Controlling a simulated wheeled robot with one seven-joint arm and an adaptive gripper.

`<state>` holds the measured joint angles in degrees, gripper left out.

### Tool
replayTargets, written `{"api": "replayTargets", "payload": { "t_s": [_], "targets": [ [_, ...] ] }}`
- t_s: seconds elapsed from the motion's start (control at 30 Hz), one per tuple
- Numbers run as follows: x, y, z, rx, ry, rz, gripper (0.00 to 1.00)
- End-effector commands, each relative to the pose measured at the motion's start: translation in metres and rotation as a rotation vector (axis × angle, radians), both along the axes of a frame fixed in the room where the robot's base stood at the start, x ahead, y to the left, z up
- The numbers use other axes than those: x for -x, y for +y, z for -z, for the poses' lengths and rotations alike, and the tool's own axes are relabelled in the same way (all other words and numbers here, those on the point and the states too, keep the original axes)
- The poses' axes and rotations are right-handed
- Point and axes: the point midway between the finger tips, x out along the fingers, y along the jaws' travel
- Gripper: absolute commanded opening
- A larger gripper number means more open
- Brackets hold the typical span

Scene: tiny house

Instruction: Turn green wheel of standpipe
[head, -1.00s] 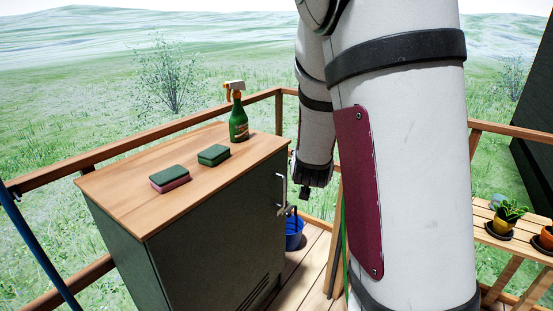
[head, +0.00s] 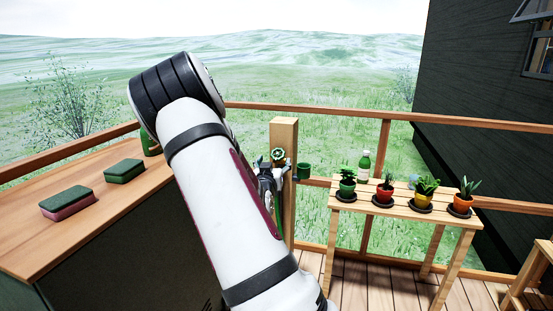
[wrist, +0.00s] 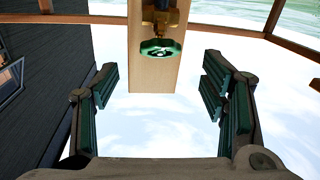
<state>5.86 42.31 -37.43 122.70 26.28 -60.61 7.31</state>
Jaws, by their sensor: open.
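The standpipe's wooden post (head: 284,190) stands by the deck railing in the head view. Its small green wheel (head: 278,154) shows near the post's top, just above my gripper (head: 269,178). In the wrist view the green wheel (wrist: 160,50) sits on a brass tap (wrist: 160,18) in front of the post (wrist: 143,72). My gripper (wrist: 160,85) is open and empty. Its two green-padded fingers stand apart on the left and right, with the wheel beyond them and between their lines. No contact shows.
A cabinet top (head: 140,192) with two sponges (head: 124,171) is at left. The railing (head: 330,112) runs behind.

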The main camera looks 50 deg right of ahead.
Motion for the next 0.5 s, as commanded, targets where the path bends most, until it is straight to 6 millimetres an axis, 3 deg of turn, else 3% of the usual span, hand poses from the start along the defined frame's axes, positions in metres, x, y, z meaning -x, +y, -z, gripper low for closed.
{"api": "replayTargets", "payload": {
  "t_s": [0.2,0.5],
  "targets": [
    [-0.02,-0.035,0.001,0.0,0.001,0.0,0.66],
    [-0.032,-0.057,0.001,0.0,0.001,0.0,0.66]
  ]
}}
